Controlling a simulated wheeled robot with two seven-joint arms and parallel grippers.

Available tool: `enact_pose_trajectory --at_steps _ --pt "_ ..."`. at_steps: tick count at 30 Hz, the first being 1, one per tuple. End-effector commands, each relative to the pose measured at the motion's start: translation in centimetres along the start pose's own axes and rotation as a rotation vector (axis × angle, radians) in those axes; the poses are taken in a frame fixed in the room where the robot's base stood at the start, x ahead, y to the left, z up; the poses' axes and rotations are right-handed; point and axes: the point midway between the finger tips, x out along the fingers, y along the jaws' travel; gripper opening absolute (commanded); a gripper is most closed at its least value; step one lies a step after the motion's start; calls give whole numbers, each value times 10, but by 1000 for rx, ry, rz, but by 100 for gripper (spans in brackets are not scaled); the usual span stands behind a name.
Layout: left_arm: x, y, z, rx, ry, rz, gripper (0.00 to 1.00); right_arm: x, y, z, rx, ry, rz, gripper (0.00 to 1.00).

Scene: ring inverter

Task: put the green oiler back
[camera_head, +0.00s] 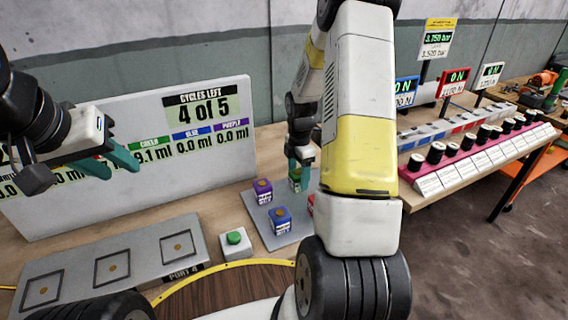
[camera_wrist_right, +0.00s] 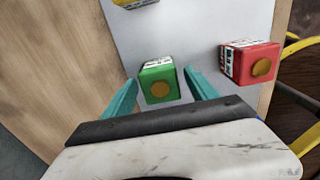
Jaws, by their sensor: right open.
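In the right wrist view the green oiler (camera_wrist_right: 158,82), a small cube with a round brass-coloured top, stands on a light grey plate (camera_wrist_right: 190,30). My right gripper (camera_wrist_right: 160,95) is open, one teal finger on each side of the oiler, with gaps visible. In the head view my right gripper (camera_head: 299,174) is over the far part of the grey plate, and my own arm hides much of that area. My left gripper (camera_head: 108,162) is open and empty, in front of the white display board.
A red oiler (camera_wrist_right: 250,64) and a yellow one (camera_wrist_right: 135,2) stand close to the green. Purple (camera_head: 263,190) and blue (camera_head: 280,218) oilers share the plate. A green button (camera_head: 234,238) and a grey port panel (camera_head: 70,266) lie nearer. The board (camera_head: 60,120) reads "4 of 5".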

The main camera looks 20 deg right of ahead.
Motion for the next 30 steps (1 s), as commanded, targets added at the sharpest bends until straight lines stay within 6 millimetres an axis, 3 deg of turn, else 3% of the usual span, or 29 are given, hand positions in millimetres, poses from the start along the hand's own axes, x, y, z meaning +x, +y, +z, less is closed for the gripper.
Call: enact_pose_trajectory --at_steps 12,21,26,30 --pt "0 0 0 0 0 0 36 -86 0 1 1 -2 4 67" --pt "0 0 0 0 0 0 36 -121 -2 -4 33 -2 15 67" --pt "0 0 0 0 0 0 36 -170 -22 -27 254 2 97 67" --pt "0 0 0 0 0 0 36 -222 -58 -61 574 55 203 67"
